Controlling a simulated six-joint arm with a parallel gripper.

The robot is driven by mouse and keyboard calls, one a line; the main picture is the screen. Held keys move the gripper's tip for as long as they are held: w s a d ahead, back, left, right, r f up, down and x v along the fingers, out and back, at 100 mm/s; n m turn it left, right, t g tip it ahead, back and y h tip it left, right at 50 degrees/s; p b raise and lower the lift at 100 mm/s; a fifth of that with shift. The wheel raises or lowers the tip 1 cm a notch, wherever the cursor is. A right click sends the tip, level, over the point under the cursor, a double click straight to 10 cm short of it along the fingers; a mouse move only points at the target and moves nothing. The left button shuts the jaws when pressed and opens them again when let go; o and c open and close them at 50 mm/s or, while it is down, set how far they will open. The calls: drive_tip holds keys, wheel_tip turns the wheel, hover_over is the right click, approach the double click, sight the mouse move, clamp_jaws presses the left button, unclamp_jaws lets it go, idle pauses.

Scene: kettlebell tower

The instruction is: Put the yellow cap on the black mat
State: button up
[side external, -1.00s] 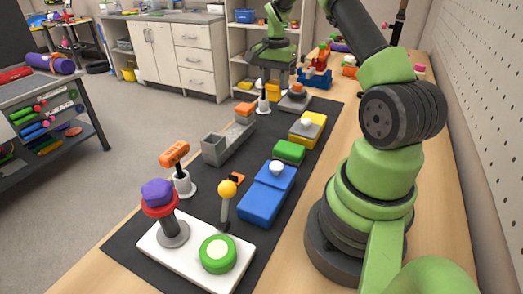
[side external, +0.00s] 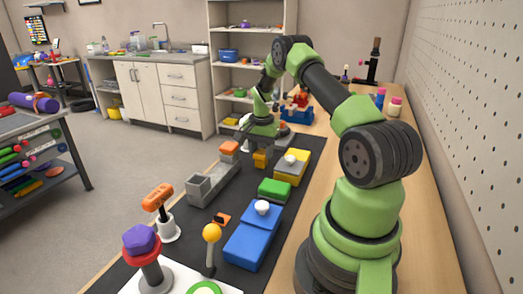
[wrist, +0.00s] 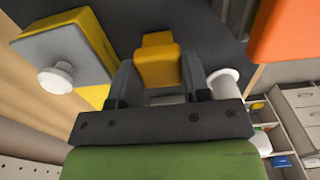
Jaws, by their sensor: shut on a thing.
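The yellow cap (side external: 260,158) is a yellow-orange block with a narrower top part in the wrist view (wrist: 158,64). My gripper (side external: 258,143) is shut on it, with one finger on each side. The black mat (side external: 240,194) lies under the cap and also shows as a dark surface in the wrist view (wrist: 212,45). The cap is low, close to the mat. I cannot tell whether its underside touches.
A yellow box with a grey lid and white knob (side external: 291,167) is right of the cap. A grey trough (side external: 208,185) with an orange block (side external: 229,149) is left. Green (side external: 274,190) and blue (side external: 252,235) boxes stand nearer. Some bare mat lies between them.

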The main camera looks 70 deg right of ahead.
sight(261, 152)
drive_tip(key=shift+f, duration=0.1)
drive_tip(key=o, duration=1.2)
wheel_tip(261, 152, up, 12)
drive_tip(key=w+a+r+n+t, duration=0.2)
drive_tip(key=a+r+n, duration=0.1)
drive_tip(key=a+r, duration=0.6)
drive_tip(key=s+a+r+n+t, duration=0.2)
drive_tip(key=s+a+r+n, duration=0.2)
drive_tip(key=a, duration=0.5)
drive_tip(key=s+a+r+n+t, duration=0.25)
drive_tip(key=s+a+r, duration=0.2)
drive_tip(key=a, duration=0.45)
drive_tip(key=s+a+f+n+y, duration=0.2)
drive_tip(key=s+a+n, duration=0.2)
drive_tip(key=s, duration=0.3)
drive_tip(key=shift+a+t, duration=0.35)
drive_tip(key=shift+a, duration=0.05)
